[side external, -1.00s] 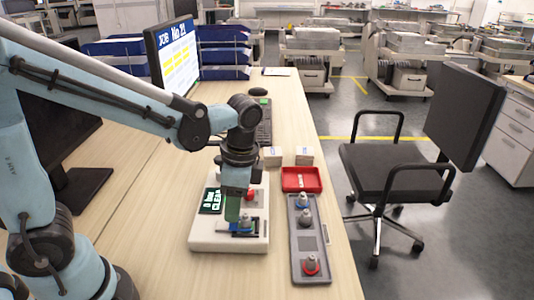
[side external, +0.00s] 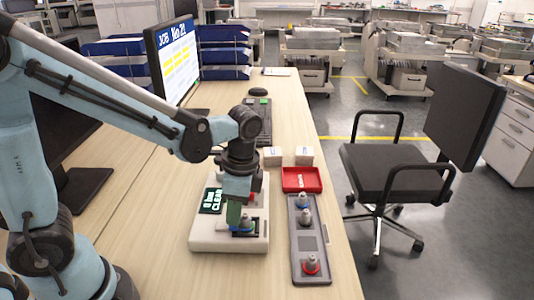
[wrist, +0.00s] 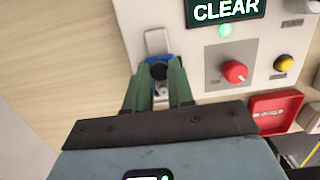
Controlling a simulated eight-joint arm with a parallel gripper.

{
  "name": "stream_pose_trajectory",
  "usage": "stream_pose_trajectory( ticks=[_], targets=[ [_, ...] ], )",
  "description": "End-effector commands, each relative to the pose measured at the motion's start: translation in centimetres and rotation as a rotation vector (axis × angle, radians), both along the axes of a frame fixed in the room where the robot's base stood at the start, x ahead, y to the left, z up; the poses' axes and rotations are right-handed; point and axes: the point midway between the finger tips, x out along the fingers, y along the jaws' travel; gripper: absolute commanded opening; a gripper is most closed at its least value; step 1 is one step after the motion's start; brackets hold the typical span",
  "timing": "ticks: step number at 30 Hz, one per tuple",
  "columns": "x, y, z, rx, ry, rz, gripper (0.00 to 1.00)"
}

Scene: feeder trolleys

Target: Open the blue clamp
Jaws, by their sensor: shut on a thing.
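The blue clamp (side external: 249,230) sits on the front part of the white fixture box (side external: 205,241), mostly hidden by my gripper in the side view. In the wrist view the blue clamp (wrist: 157,47) shows a bright metal plate with blue edges and a black knob. My gripper (wrist: 159,88) has its two green fingers on either side of the black knob, shut on it. In the side view my gripper (side external: 235,222) comes down from above and leans slightly.
The box carries a CLEAR screen (wrist: 226,10), a lit green lamp (wrist: 225,30), a red knob (wrist: 235,72) and a yellow button (wrist: 284,63). Right of it are a grey tray (side external: 308,242) with nozzle-like parts and a red tray (side external: 302,180). A monitor (side external: 173,55) stands behind.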

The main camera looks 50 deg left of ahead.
Motion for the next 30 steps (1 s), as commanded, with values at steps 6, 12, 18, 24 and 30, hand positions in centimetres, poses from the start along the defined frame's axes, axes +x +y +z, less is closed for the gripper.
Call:
stream_pose_trajectory(
  ticks=[6, 12, 18, 24, 30],
  targets=[
    [0.0, 0.0, 0.0, 0.000, 0.000, 0.000, 0.06],
    [-0.3, 0.3, 0.0, 0.000, 0.001, 0.000, 0.06],
    [-0.8, 0.8, 0.0, 0.000, 0.001, 0.000, 0.06],
    [-1.4, 1.4, 0.0, 0.000, 0.001, 0.002, 0.06],
    [-1.9, 1.9, 0.0, 0.001, 0.002, 0.000, 0.06]
  ],
)
